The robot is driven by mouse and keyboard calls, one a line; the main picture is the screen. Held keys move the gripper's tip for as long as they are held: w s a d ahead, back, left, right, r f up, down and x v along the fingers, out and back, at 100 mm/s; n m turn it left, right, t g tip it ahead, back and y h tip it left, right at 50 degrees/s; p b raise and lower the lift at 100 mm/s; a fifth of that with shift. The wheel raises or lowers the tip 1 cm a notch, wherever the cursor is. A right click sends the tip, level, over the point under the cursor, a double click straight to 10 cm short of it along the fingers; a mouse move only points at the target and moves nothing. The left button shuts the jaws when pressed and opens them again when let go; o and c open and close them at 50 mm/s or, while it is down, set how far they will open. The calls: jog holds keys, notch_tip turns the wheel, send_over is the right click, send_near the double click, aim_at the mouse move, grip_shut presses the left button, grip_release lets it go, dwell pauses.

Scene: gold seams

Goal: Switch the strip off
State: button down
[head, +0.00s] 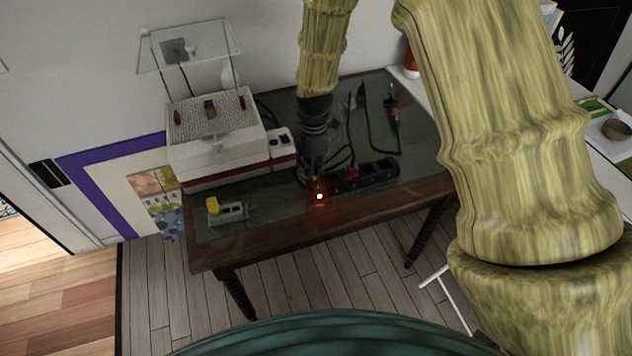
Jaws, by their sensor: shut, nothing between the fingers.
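The black power strip (366,176) lies along the front of the desk, near its front edge, with a row of sockets on top. At its left end a red light (319,196) glows, with a bright white spot in it. My gripper (318,180) is shut and empty, pointing down right at this lit end. The picture is too small to tell whether the fingertips touch the switch, and they partly cover it.
A white box-shaped machine (218,137) with a clear raised cover stands at the left of the desk (260,218). A small block with a yellow part (213,206) lies in front of it. A red-and-black tool (393,107) with a cable lies behind the strip.

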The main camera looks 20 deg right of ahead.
jog(key=shift+f+b, duration=0.4)
jog(key=shift+f, duration=0.8)
dwell(1.0)
jog(key=shift+r, duration=0.2)
jog(key=shift+r+p, duration=0.55)
jog(key=shift+p, duration=0.2)
jog(key=shift+a, duration=0.1)
